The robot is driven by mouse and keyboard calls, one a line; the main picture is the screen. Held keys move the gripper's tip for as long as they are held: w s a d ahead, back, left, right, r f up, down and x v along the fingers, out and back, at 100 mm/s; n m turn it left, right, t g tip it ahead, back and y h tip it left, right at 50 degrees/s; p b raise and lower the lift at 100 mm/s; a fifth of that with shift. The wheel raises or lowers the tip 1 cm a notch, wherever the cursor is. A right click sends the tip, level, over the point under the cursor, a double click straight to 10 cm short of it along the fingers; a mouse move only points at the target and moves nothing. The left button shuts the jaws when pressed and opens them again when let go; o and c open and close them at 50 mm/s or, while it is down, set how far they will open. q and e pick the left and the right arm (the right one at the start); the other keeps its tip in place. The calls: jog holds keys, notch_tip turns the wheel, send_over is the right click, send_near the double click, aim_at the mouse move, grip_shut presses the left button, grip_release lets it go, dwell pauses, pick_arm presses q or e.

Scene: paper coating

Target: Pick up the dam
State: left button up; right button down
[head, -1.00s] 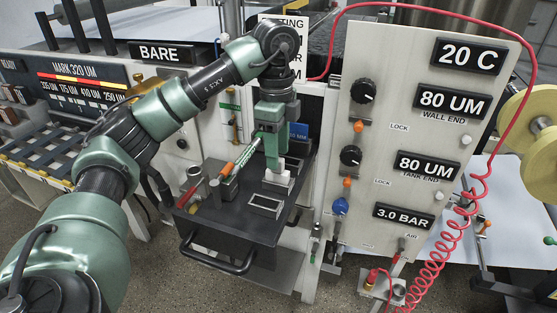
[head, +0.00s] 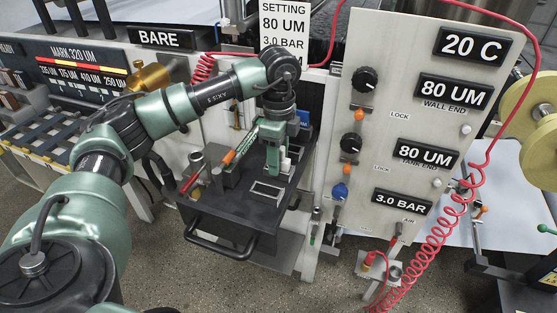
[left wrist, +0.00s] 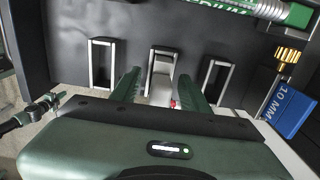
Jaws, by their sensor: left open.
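My left gripper (head: 276,158) is over the black cart top (head: 228,212) in the head view, pointing down. In the left wrist view its two green fingers (left wrist: 158,95) stand apart on either side of the middle one of three pale-edged rectangular holders. A pale block (left wrist: 161,88) shows between the fingers in that holder; it seems to be the dam, but I cannot be sure. It also shows as a small white block (head: 285,166) beside the gripper in the head view. I cannot tell whether the fingers touch it. My right gripper is not in view.
An empty-looking holder (head: 266,190) lies in front of the gripper. A blue 10 MM block (left wrist: 291,106) is at the right in the wrist view. The control panel (head: 405,130) stands close on the right.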

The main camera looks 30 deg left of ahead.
pick_arm(q)
grip_shut()
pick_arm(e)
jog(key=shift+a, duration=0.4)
pick_arm(q)
jog(key=shift+r, duration=0.1)
